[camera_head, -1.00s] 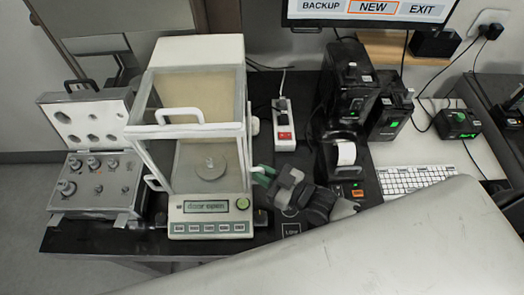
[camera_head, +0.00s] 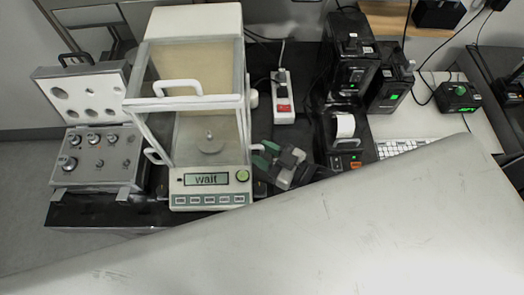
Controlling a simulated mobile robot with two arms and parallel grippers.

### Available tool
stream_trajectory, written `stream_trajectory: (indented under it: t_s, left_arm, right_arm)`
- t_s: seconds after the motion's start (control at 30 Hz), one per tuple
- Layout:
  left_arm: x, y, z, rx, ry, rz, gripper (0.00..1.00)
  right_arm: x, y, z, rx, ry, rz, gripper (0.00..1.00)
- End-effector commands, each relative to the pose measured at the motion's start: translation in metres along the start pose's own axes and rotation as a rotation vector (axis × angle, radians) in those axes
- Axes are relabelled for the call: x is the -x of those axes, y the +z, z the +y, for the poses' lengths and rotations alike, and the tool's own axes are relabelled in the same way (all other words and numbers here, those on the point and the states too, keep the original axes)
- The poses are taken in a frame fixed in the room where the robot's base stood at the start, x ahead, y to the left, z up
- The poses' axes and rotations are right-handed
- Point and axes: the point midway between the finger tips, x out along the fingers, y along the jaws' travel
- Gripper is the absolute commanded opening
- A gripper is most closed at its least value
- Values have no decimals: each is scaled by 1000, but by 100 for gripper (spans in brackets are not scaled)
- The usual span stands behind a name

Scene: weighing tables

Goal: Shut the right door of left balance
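The left balance (camera_head: 209,180) is white, with a glass chamber and a display that reads "wait". Its right door (camera_head: 243,128) is seen nearly edge-on and looks shut. A small weight (camera_head: 210,134) stands on the round pan inside. The left door handle (camera_head: 155,156) shows at the chamber's left side. My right gripper (camera_head: 266,154) is just right of the balance, beside the right door's handle. Its green fingertips look apart, with nothing clearly between them. My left gripper is not in view.
An open case of weights (camera_head: 98,157) stands left of the balance. A power strip (camera_head: 283,105) lies behind my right gripper. Black devices (camera_head: 349,68), a small printer (camera_head: 345,128) and a keyboard (camera_head: 400,147) are to the right. My grey arm link covers the front.

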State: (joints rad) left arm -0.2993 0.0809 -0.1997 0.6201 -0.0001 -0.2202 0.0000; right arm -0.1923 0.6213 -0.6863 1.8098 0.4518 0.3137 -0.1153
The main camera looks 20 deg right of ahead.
Motion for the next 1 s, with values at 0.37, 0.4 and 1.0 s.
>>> stream_trajectory:
  t_s: [0.37,0.4,1.0]
  left_arm:
    - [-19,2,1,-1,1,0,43]
    - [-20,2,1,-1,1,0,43]
    - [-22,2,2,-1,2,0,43]
  right_arm:
    - [73,4,-2,0,-2,-6,37]
    - [80,3,-2,0,-3,-6,37]
    - [103,0,-1,0,-1,-1,37]
